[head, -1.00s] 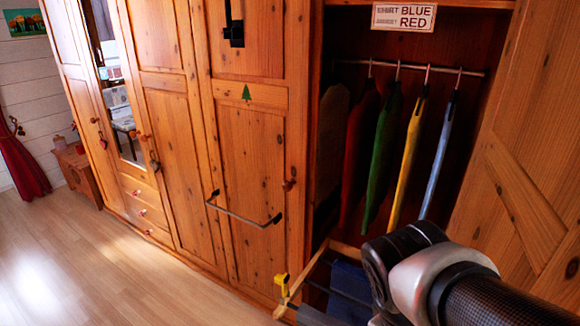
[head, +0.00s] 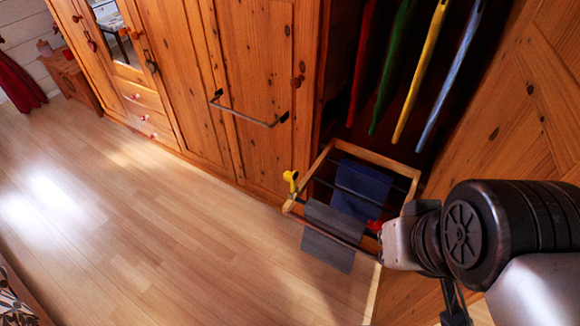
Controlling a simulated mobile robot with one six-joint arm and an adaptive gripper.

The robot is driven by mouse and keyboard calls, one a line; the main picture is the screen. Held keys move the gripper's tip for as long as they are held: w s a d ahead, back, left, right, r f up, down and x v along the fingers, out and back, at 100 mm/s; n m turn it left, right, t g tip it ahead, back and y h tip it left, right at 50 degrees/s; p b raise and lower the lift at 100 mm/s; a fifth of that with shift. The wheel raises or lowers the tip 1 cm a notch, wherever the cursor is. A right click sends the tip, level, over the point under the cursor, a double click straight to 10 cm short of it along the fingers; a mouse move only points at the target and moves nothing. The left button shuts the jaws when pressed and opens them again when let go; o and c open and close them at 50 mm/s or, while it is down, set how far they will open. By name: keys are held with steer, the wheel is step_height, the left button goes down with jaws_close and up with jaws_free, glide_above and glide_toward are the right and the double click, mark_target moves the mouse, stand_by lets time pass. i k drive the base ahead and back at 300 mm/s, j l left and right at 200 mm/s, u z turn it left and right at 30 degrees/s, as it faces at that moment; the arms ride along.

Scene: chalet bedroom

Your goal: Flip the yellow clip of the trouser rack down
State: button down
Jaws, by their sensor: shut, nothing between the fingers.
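The yellow clip (head: 291,181) sits at the left front corner of the trouser rack (head: 313,169) and sticks up above its wooden frame. The rack is pulled out of the open wardrobe. Grey trousers (head: 329,236) and blue trousers (head: 362,190) hang over its bars. My gripper (head: 398,246) is shut and empty at the rack's right side, to the right of and well apart from the yellow clip. Its fingertips cannot be made out clearly. My arm hides part of the rack's right side. A small red thing (head: 375,226) shows beside my gripper, partly hidden.
Red (head: 362,60), green (head: 391,65), yellow (head: 420,70) and light-blue (head: 451,75) garments hang above the rack. A handle bar (head: 245,112) juts from the wardrobe door left of it. An open door (head: 520,110) stands at the right. The floor (head: 150,230) at left is clear.

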mark_target(290, 176)
steer(key=i+j+z, duration=0.3)
steer(key=j, duration=0.4)
steer(key=j+z, duration=0.35)
steer(key=j, duration=0.4)
steer(key=j+z, duration=0.3)
steer(key=j, duration=0.5)
